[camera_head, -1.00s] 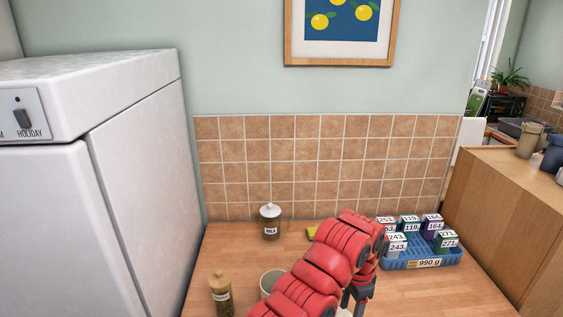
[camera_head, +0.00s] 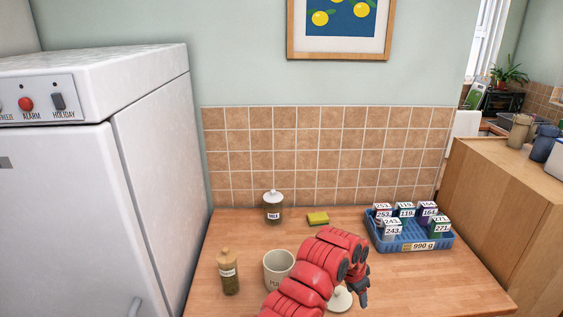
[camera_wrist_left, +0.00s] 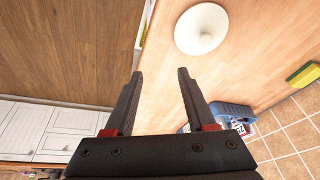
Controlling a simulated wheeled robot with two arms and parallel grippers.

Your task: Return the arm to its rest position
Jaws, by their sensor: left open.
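My left arm is red and reaches in from the bottom of the head view over the wooden counter. Its dark left gripper (camera_head: 359,291) is small there and partly hidden by the arm. In the left wrist view the left gripper (camera_wrist_left: 160,73) has its two black fingers apart, with nothing between them. A round white lid (camera_head: 341,299) lies on the counter beside the gripper; the lid also shows in the left wrist view (camera_wrist_left: 201,29), beyond the fingertips and apart from them. My right gripper is in neither view.
On the counter (camera_head: 420,285) stand a pale mug (camera_head: 278,268), a jar with a wooden stopper (camera_head: 229,274), a white-lidded jar (camera_head: 273,208), a yellow-green sponge (camera_head: 318,218) and a blue tray (camera_head: 415,246) with several labelled boxes. A white appliance (camera_head: 75,220) stands left, a wooden cabinet (camera_head: 500,205) right.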

